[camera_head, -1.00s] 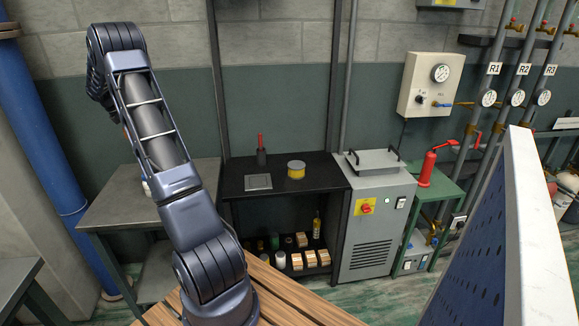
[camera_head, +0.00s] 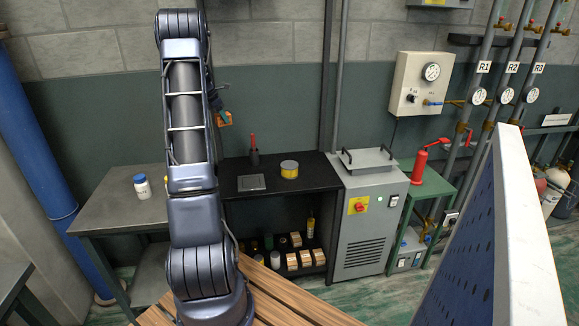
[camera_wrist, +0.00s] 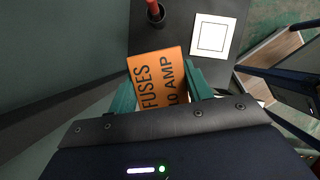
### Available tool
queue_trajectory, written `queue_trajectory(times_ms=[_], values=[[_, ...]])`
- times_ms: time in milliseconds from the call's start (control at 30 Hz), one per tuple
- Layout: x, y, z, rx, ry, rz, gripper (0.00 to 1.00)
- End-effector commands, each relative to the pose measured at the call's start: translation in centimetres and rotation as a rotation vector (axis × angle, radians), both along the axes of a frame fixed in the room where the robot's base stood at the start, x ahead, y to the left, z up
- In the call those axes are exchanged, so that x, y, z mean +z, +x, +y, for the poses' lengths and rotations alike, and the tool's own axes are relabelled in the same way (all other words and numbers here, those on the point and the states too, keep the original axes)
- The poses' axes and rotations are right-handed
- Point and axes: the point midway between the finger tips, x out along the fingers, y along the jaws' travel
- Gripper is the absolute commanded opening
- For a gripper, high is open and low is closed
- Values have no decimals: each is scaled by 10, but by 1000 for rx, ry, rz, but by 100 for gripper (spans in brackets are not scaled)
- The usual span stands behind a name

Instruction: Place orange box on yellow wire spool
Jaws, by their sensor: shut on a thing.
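The orange box (camera_wrist: 158,78) is marked "FUSES 10 AMP" and sits between the teal fingers of my gripper (camera_wrist: 162,88), which is shut on it. In the head view the orange box (camera_head: 225,118) and my gripper (camera_head: 219,108) show small beside my arm, partly hidden by it, in the air in front of the back wall. The yellow wire spool (camera_head: 289,170) stands on the black bench, to the right of and lower than the box in the picture. I cannot make out the spool in the wrist view.
The black bench (camera_head: 303,184) also carries a square plate (camera_head: 251,183) and a red-handled tool in a dark holder (camera_head: 254,157). A grey machine (camera_head: 368,220) stands to its right. A grey table (camera_head: 110,203) with a white jar (camera_head: 142,186) is at left.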

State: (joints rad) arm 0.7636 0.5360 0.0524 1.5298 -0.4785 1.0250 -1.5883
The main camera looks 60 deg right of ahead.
Motion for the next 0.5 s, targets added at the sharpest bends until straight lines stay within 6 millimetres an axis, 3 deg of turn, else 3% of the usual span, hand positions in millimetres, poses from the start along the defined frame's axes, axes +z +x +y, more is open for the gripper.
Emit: queue_trajectory(times_ms=[33, 200, 500], values=[[1, -20, -16, -28, 0, -1, 26], [1, -81, -58, -102, -1, -1, 26], [1, -194, -116, -234, -1, 0, 26]])
